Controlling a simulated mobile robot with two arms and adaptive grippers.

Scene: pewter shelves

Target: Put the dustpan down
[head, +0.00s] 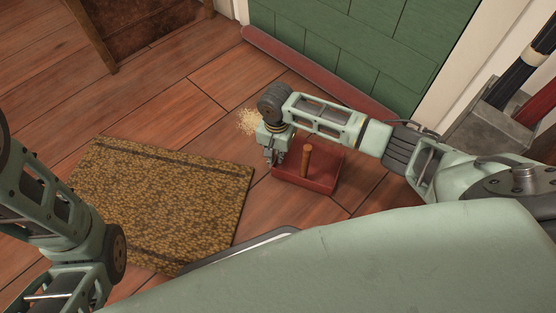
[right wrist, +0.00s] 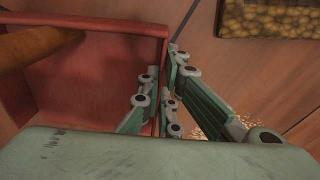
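The dustpan (head: 322,180) is a red, shallow, box-like pan with a wooden handle standing up from it. In the head view it is right of the middle, level, at or just above the plank floor; I cannot tell whether it touches. My right gripper (head: 273,158) points down at its left edge. In the right wrist view the dustpan (right wrist: 100,85) fills the left side, and the fingers of my right gripper (right wrist: 163,100) lie on either side of its thin wall, closed on it. My left arm shows at the left, but its gripper is out of view.
A brown speckled mat (head: 165,200) lies on the floor left of the dustpan. A pile of pale crumbs (head: 247,121) is behind my right gripper. Wooden furniture (head: 135,30) stands upper left. Bare floor lies between.

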